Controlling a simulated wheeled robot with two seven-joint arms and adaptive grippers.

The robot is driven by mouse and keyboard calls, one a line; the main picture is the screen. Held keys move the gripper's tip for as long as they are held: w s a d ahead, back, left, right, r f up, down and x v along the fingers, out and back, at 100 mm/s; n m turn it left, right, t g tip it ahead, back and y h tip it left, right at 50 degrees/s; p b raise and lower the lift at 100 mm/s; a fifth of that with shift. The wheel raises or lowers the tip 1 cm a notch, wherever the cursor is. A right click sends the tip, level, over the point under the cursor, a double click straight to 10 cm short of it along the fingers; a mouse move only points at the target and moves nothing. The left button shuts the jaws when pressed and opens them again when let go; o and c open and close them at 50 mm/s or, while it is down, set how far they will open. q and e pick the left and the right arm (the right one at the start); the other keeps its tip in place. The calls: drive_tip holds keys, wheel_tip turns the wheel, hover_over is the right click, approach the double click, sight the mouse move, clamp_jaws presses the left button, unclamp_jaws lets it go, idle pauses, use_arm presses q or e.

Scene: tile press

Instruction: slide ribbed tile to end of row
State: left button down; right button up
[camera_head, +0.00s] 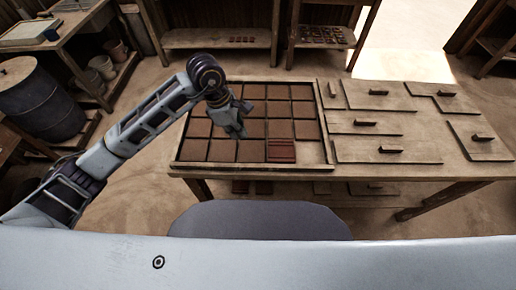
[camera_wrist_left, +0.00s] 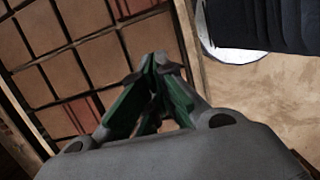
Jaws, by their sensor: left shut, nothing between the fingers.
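The ribbed tile (camera_head: 281,151), dark red with ridges across it, lies in the front row of a shallow wooden tray (camera_head: 327,140) of plain brown tiles. The slot to its right, at the row's right end, looks bare. My left gripper (camera_head: 238,134) is above the tiles, left of the ribbed tile and apart from it. In the left wrist view its green fingers (camera_wrist_left: 157,66) are closed together and empty. My right gripper is not in view.
Wooden boards with small handles (camera_head: 378,150) cover the table to the right of the tray. The tray rim stands around the tiles. A dark barrel (camera_head: 40,103) and a side bench stand at the left. Shelves (camera_head: 222,38) stand behind, with open floor between.

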sight(261, 154)
use_arm(q)
drive_tip(key=shift+f, duration=0.15)
idle(0.4)
drive_tip(key=x, duration=0.9)
drive_tip(key=shift+d+f+p, duration=0.15)
drive_tip(key=shift+f+p, duration=0.1)
drive_tip(key=shift+p, duration=0.15)
drive_tip(key=shift+d, duration=0.9)
drive_tip(key=shift+d+p, duration=0.4)
drive_tip(key=shift+d, duration=0.55)
drive_tip(key=shift+d+f, duration=0.1)
drive_tip(key=shift+d, duration=0.05)
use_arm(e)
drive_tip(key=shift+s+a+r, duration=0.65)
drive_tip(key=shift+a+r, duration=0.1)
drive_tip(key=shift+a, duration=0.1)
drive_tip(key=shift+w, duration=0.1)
